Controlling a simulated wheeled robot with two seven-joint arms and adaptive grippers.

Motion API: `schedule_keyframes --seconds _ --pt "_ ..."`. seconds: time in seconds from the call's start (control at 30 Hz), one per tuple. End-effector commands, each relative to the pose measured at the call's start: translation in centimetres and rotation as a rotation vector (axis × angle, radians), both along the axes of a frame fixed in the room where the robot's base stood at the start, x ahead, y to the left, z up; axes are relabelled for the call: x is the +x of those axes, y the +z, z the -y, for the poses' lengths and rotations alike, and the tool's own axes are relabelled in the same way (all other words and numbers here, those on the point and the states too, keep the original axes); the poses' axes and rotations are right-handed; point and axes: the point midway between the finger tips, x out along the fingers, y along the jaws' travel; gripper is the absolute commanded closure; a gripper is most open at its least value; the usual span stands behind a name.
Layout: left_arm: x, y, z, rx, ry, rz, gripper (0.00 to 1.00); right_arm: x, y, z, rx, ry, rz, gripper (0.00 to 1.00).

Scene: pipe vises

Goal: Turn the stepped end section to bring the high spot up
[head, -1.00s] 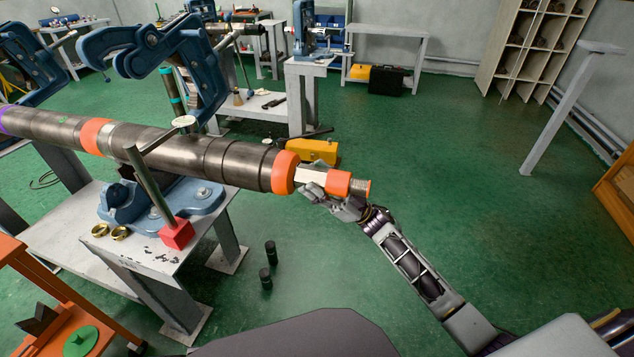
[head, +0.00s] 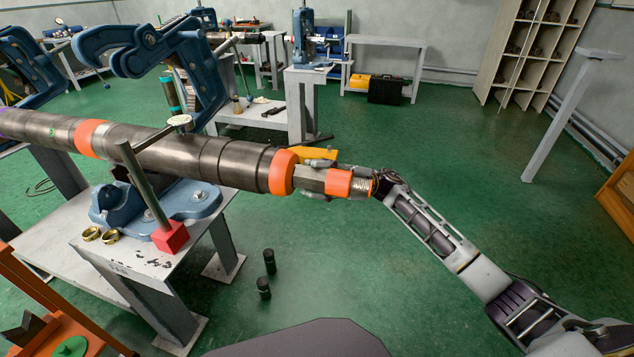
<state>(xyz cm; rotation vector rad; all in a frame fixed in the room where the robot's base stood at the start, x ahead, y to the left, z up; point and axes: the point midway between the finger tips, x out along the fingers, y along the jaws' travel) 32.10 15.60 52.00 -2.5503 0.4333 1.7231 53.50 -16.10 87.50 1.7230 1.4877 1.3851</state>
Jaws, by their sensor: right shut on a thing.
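The long dark pipe (head: 220,163) lies across the left of the head view in a blue pipe vise (head: 165,62). Its stepped end section (head: 311,180) is grey and flat-sided, between an orange band (head: 283,172) and a smaller orange collar (head: 338,182), with a threaded tip at the right. My right gripper (head: 318,178) is shut on the end section, with finger parts showing above and below it; the rest of the hand is mostly hidden behind the pipe. A dial gauge (head: 179,121) sits at the pipe, with a rod and red base (head: 170,237) nearby. My left gripper is out of view.
The floor on the right is largely open.

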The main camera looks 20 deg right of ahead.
Motion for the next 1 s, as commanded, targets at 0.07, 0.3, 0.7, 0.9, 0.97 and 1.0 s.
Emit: schedule_keyframes --seconds 0.07,0.3,0.7,0.9,0.97,1.0 --pt "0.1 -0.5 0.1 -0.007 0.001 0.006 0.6 0.0 0.0 0.1 -0.045 0.001 0.063 0.76" --pt "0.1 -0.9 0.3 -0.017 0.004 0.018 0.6 0.0 0.2 0.1 -0.171 0.001 0.249 0.76" --pt "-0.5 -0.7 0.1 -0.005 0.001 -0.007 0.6 0.0 0.2 0.0 -0.358 0.002 0.526 0.76" --pt "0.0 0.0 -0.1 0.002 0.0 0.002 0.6 -0.1 0.2 0.0 -0.412 0.003 0.605 0.76" --pt "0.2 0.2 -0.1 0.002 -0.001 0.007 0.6 0.0 0.2 0.0 -0.421 0.003 0.619 0.76" --pt "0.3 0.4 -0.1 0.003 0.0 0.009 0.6 0.0 0.2 0.0 -0.426 0.003 0.626 0.76"
